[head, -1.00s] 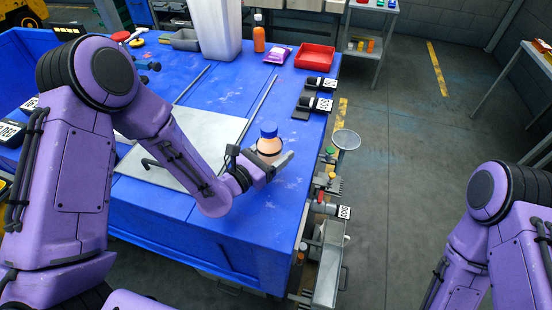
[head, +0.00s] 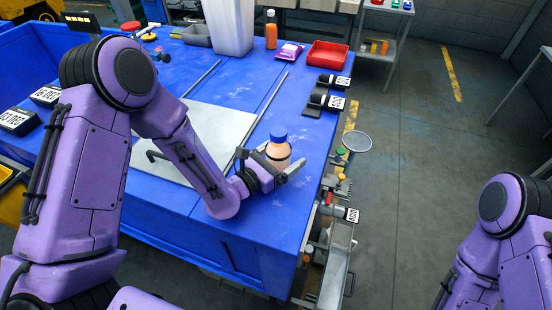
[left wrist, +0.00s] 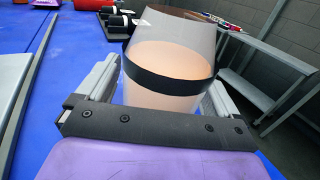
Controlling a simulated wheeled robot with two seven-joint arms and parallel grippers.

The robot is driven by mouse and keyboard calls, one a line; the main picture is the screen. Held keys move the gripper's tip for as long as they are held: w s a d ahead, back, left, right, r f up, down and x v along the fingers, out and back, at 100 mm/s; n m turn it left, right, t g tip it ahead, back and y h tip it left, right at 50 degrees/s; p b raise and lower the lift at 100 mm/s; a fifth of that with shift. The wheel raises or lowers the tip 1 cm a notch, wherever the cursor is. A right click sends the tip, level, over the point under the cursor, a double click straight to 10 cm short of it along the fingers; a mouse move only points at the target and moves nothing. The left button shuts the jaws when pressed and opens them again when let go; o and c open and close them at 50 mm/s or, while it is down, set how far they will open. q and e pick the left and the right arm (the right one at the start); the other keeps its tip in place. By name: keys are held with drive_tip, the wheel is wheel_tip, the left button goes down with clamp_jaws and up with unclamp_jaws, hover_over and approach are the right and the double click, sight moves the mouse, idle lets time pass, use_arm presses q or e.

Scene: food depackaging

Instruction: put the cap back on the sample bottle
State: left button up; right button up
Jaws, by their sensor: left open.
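The sample bottle (head: 277,153) stands upright near the right part of the blue table, with peach-coloured contents. My left gripper (head: 282,166) is open around the bottle's body, one finger on each side. In the left wrist view the bottle (left wrist: 165,75) stands between the fingers, with a dark band around it and a clear upper part.
A grey metal plate (head: 215,122) lies left of the bottle, with a thin rod (head: 264,108) beyond. Black devices (head: 327,103) stand near the table's right edge. A red bin (head: 328,55), an orange bottle (head: 271,30) and a pale container (head: 229,25) stand at the back.

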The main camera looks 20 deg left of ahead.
use_arm(q)
drive_tip(key=b+v, duration=0.3)
drive_tip(key=v, duration=0.5)
drive_tip(key=shift+s+a, duration=0.15)
drive_tip(key=shift+s, duration=0.05)
drive_tip(key=v, duration=0.1)
drive_tip(key=p+v, duration=0.1)
drive_tip(key=shift+s+a+r, duration=0.1)
drive_tip(key=shift+s+r, duration=0.2)
drive_tip(key=shift+s, duration=0.05)
drive_tip(key=shift+s+a+f, duration=0.15)
drive_tip(key=shift+s+a, duration=0.05)
drive_tip(key=shift+s, duration=0.15)
